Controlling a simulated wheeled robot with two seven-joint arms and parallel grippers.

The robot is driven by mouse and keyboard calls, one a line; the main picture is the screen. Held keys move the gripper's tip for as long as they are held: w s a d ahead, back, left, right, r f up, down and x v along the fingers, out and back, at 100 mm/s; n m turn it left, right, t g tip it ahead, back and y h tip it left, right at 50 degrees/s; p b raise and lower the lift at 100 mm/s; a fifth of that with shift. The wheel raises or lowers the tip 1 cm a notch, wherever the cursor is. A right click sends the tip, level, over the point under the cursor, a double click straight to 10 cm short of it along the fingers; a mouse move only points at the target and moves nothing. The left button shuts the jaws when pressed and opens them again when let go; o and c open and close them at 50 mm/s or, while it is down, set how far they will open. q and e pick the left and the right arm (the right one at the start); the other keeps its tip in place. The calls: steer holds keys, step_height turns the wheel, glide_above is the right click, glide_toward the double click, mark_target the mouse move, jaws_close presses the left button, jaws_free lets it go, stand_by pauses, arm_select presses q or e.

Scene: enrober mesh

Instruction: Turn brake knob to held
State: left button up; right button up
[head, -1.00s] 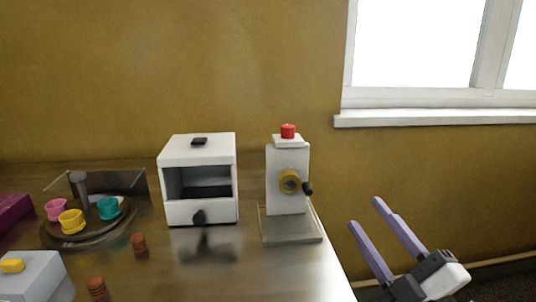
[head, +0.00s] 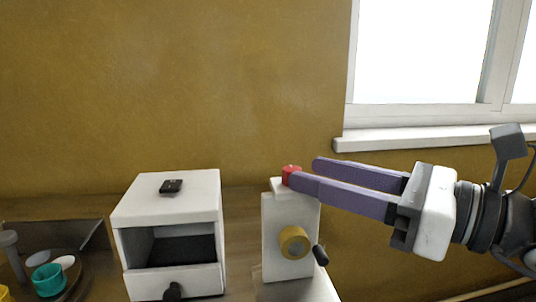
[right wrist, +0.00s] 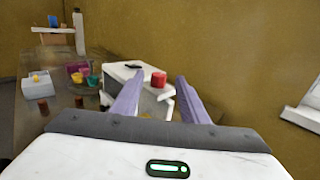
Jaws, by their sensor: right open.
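The red knob (head: 289,172) sits on top of a white upright stand (head: 280,215), which also bears a yellow ring (head: 295,242) and a small black knob (head: 320,256) on its side. I take the red knob as the brake knob; no markings on it are readable. My right gripper (head: 304,170) is open, reaching in from the right at the height of the red knob. In the right wrist view the red knob (right wrist: 158,79) shows between the two purple fingertips, with gaps on both sides. My left gripper is not in view.
A white box with an open front (head: 165,210) stands left of the stand. A teal cup (head: 47,280) is at the lower left. In the right wrist view, a grey box with a yellow button (right wrist: 38,88) sits at the left. The window sill (head: 430,138) is behind my right arm.

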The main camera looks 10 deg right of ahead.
steer(key=p+x, duration=0.2)
steer(key=x, duration=0.6)
steer(key=shift+w+a, duration=0.2)
steer(key=shift+a, duration=0.1)
steer(key=shift+f, duration=0.1)
jaws_close()
